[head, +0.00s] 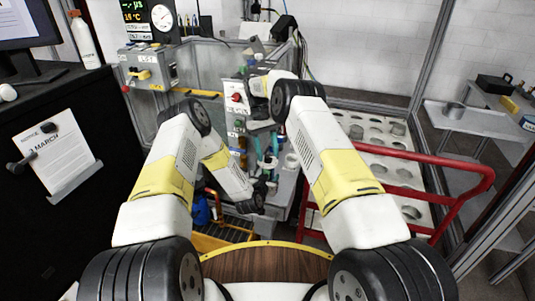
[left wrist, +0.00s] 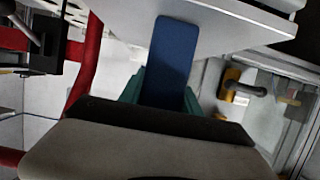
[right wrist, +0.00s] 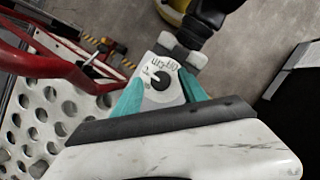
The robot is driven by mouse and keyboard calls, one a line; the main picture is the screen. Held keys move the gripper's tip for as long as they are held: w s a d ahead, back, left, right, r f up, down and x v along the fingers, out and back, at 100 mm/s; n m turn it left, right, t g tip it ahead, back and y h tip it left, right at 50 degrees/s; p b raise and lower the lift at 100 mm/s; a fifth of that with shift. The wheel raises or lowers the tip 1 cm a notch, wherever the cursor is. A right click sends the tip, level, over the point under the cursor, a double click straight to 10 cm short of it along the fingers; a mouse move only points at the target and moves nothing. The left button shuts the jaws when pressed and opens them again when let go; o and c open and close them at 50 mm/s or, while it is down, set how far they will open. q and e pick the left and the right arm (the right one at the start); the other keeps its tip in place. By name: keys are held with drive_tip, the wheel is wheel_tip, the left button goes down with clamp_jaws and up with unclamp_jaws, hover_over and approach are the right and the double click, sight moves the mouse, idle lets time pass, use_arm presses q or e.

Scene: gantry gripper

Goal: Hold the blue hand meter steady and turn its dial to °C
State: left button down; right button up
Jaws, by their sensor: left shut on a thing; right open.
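The blue hand meter (left wrist: 172,55) shows as a blue strip between the green fingers of my left gripper (left wrist: 163,97), which is shut on it. In the right wrist view its pale face (right wrist: 170,69) carries a round black dial (right wrist: 160,80) and dark markings too blurred to read. I cannot tell which mark the dial points to. My right gripper (right wrist: 162,84) is open, with one teal finger on each side of the dial in the picture. I cannot tell whether they touch it. In the head view the right gripper (head: 267,160) is above the left hand; the meter is mostly hidden.
A red rail (head: 420,158) and a white perforated tray (head: 405,175) stand at the right. A wooden, yellow-edged surface (head: 265,262) lies in front of me. Clear panels and posts enclose the work area.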

wheel_tip(320, 180, up, 9)
drive_tip(key=shift+r, duration=0.15)
idle(0.5)
use_arm(q)
drive_tip(key=c, duration=0.8)
unclamp_jaws()
drive_tip(key=shift+o, duration=0.2)
drive_tip(key=v, duration=1.2)
